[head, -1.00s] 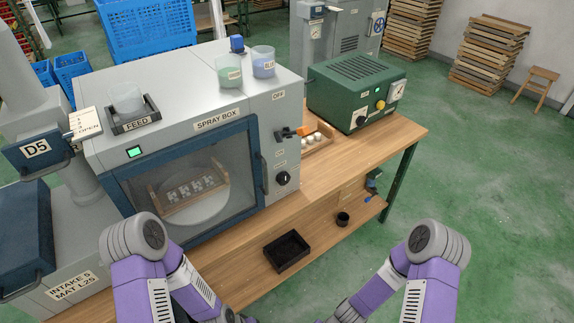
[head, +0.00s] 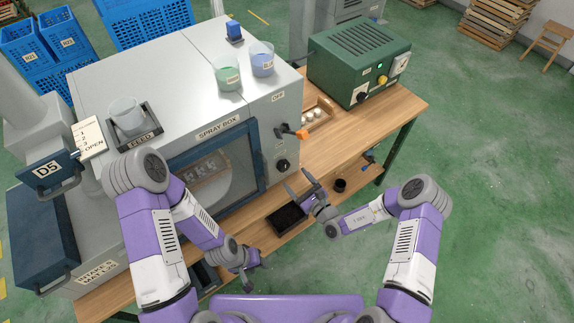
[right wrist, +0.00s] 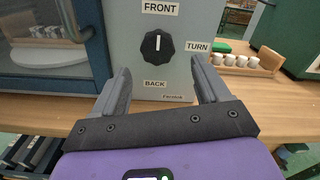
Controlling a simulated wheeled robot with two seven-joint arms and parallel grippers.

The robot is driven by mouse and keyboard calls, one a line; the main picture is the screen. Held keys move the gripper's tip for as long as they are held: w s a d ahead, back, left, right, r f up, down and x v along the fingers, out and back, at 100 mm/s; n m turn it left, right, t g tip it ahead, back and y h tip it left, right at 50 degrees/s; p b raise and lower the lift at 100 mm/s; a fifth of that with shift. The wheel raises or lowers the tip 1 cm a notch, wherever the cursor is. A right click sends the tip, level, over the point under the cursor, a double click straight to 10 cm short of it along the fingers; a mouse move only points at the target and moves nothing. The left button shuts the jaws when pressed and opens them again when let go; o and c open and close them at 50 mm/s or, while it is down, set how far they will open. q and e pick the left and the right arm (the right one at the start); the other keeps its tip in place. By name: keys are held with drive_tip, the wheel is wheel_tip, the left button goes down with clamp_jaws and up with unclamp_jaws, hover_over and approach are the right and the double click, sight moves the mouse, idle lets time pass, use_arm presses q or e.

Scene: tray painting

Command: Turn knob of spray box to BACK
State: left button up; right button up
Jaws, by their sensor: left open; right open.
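The grey spray box (head: 180,75) stands on the wooden bench with its blue-framed window door at the front. Its black knob (head: 282,165) is on the right part of the front panel. In the right wrist view the knob (right wrist: 157,46) sits between a FRONT label above and a BACK label below, with TURN at its right. Its white pointer line is upright, toward FRONT. My right gripper (head: 299,182) is open in front of the panel; its fingers (right wrist: 160,75) are apart, below and either side of the knob, without gripping it. My left gripper (head: 250,274) is open and empty, low before the bench.
A green machine (head: 350,60) stands right of the box. A tray of white cups (head: 318,115) lies between them. A black bin (head: 287,218) is on the lower shelf. Green and blue cups stand on the box.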

sight(286, 169)
drive_tip(key=x, duration=0.6)
drive_tip(key=shift+a, duration=0.15)
drive_tip(key=shift+c, duration=0.2)
drive_tip(key=c, duration=1)
